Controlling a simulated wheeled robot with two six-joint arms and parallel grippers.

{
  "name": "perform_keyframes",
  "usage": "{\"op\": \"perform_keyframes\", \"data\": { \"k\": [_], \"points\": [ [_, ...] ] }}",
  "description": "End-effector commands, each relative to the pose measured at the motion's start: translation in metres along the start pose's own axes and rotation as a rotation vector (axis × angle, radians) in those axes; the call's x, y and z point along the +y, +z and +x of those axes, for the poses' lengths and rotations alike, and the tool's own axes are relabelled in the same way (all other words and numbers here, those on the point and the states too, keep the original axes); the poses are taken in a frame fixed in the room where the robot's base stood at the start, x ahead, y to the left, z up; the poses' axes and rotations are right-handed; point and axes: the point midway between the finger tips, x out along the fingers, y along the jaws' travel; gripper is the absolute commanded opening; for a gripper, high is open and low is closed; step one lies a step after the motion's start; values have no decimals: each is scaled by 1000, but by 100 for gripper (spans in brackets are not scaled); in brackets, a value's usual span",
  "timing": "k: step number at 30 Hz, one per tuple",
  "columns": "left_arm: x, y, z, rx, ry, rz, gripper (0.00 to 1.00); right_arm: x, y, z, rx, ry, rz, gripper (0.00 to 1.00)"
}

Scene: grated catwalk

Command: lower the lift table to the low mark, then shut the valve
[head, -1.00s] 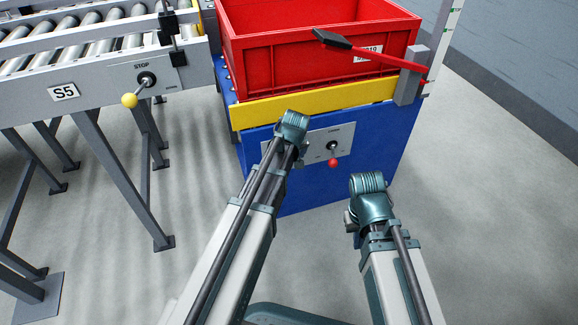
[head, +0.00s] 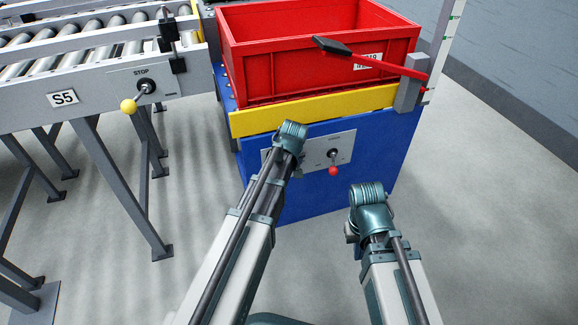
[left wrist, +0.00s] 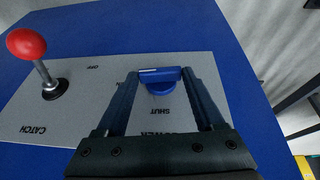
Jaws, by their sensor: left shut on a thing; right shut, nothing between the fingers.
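The lift table (head: 245,124) has a yellow edge, blue body and a red crate (head: 275,80) on top. Its grey front panel (left wrist: 100,100) shows in the left wrist view with the words CATCH, OFF and SHUT. My left gripper (left wrist: 160,77) is shut on a blue handle (left wrist: 162,88) by the word SHUT; in the head view my arm hides it. A red-knobbed lever (left wrist: 28,46) stands apart on the same panel, and also shows in the head view (head: 333,170). My right gripper (head: 352,230) is shut and empty, in front of the table, its fingertips mostly hidden.
A roller conveyor (head: 100,105) marked S5 stands at left, with a yellow-knobbed STOP lever (head: 129,106). A red bar with black grip (head: 333,46) reaches across the crate. A white post with green marks (head: 447,45) stands at right. The floor at right is clear.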

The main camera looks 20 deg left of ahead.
Motion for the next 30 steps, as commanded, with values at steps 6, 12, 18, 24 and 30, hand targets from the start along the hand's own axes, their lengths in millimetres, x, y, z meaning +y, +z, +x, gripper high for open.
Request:
{"op": "perform_keyframes", "data": {
  "k": [6, 12, 18, 24, 30],
  "points": [
    [-6, 2, 1, -1, 122, -54, 14, -1, 0, 6, 0, 0, 0, 0],
    [-4, 0, 0, 0, 148, -62, 14, -1, 0, 6, 0, 0, 0, 0],
    [-4, 0, 0, -1, 147, -61, 77, -1, 0, 6, 0, 0, 0, 0],
    [-4, 0, 0, 0, 147, -61, 100, -1, 0, 6, 0, 0, 0, 0],
    [-4, 0, 0, 0, 146, -61, 100, 0, 0, 5, 0, 0, 0, 0]
  ]
}}
